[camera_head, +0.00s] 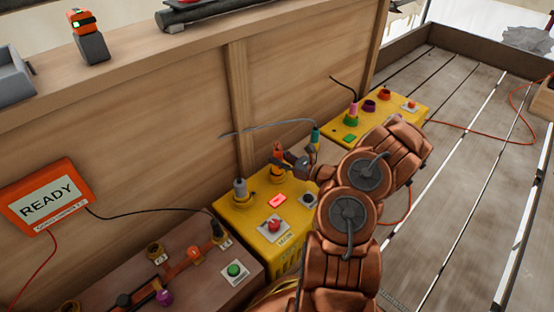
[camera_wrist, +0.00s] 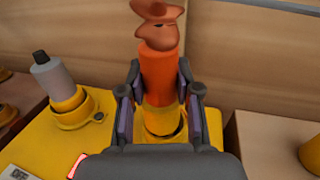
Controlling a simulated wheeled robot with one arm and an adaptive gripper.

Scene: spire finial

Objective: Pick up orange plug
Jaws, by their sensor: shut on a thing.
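The orange plug (camera_wrist: 158,78) stands upright in the middle of the wrist view, with a rounded brownish-orange top and a yellow lower part. My gripper (camera_wrist: 160,92) is shut on the plug, one finger on each side. In the head view the orange plug (camera_head: 278,152) shows small at the back of the yellow box, with my gripper (camera_head: 287,161) at it from the right.
A grey plug (camera_wrist: 54,76) stands in a yellow socket to the left. A red button (camera_head: 274,225) and a lit red panel (camera_head: 277,201) are in front. A teal plug (camera_head: 315,137) with a grey cable is close right. A wooden wall (camera_head: 190,140) rises behind.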

